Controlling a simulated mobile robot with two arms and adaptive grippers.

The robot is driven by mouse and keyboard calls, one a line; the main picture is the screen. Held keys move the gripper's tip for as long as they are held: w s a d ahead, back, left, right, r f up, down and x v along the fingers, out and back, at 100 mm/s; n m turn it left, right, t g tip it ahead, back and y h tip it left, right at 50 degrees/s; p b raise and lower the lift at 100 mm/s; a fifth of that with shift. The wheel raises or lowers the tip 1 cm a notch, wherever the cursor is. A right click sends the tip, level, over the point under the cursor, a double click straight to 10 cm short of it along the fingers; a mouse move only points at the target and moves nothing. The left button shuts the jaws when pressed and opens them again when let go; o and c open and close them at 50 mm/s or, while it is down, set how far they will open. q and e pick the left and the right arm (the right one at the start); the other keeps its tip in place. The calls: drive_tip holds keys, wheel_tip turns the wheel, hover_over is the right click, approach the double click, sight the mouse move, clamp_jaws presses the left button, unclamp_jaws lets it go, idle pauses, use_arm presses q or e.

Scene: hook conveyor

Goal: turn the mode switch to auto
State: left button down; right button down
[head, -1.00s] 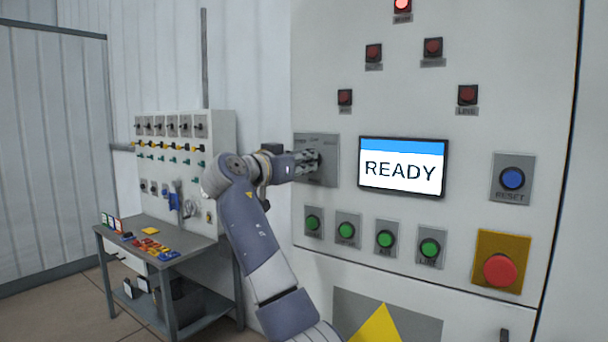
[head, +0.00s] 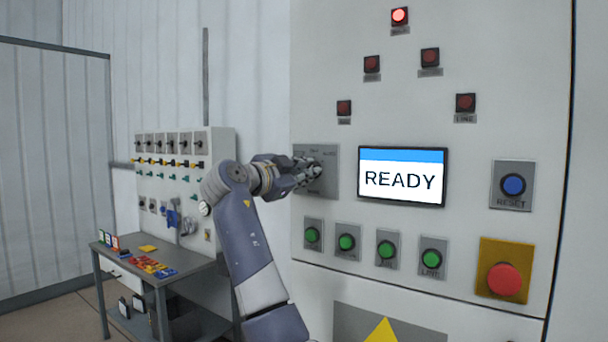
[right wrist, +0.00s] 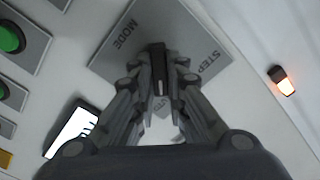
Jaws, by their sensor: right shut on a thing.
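The mode switch plate (head: 328,154) is a grey square on the front of the white cabinet, left of the screen. It also shows in the right wrist view (right wrist: 122,62), with the words MODE and STEP readable and AUTO partly covered. The black switch knob (right wrist: 158,58) sits between my right fingers. My right gripper (head: 310,173) is at the plate and shut on the knob; its fingers show on both sides of the knob in the right wrist view (right wrist: 160,78). The fingers hide much of the knob, so I cannot tell its exact setting. My left gripper is out of view.
The screen (head: 402,182) reads READY. Several green buttons (head: 346,242) are below the plate. A red emergency button (head: 504,279) and a blue reset button (head: 513,184) are at the right. One red lamp (head: 400,16) is lit. A side table (head: 195,267) stands at the left.

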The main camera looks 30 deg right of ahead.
idle(0.5)
drive_tip(key=c, duration=1.6)
unclamp_jaws()
drive_tip(key=v, duration=1.2)
